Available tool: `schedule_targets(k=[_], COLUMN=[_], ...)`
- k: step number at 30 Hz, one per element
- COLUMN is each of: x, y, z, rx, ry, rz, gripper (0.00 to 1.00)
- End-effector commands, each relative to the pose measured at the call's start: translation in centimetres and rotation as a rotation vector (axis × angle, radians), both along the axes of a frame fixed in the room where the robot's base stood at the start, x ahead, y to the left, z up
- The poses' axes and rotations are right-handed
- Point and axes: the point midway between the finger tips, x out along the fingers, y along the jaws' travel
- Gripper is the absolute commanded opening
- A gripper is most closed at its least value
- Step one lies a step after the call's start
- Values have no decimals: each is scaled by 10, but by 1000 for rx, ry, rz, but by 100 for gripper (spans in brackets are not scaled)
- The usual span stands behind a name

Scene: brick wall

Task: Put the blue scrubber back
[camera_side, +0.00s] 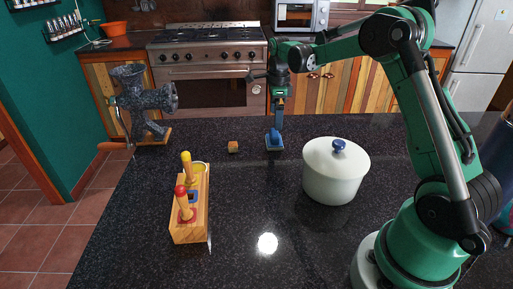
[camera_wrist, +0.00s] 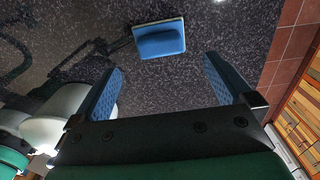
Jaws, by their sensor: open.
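The blue scrubber (camera_side: 274,141) stands on the dark speckled counter, left of the white pot. It also shows in the wrist view (camera_wrist: 160,40), beyond my fingertips, with a pale edge around its blue body. My gripper (camera_side: 279,112) is above the scrubber, pointing down; in the wrist view its two blue fingers (camera_wrist: 162,70) are spread apart with nothing between them. A wooden holder (camera_side: 190,232) stands at the left of the counter.
A white lidded pot (camera_side: 334,182) with a blue knob stands right of the scrubber. A small orange-brown block (camera_side: 233,147) lies to its left. A dark grinder (camera_side: 143,103) stands at the far left counter edge. The front middle of the counter is clear.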

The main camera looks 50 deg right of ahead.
Motion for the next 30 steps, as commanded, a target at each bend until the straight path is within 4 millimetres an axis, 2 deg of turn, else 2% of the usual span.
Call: schedule_targets(k=[3, 6, 11, 14, 17, 22, 26, 30], x=[0, 0, 0, -3, -9, -36, -64, -95], y=[0, 0, 1, 10, 31, 81, 116, 146], z=[25, 40, 54, 63, 76, 96, 99, 90], rx=[0, 0, -1, -11, -42, -153, -281, -450], ry=[0, 0, -2, -22, -72, -182, -249, -294], rz=[0, 0, 10, 100, 315, 870, 1309, 1743], gripper=[100, 100, 100, 100, 100, 100, 100, 100])
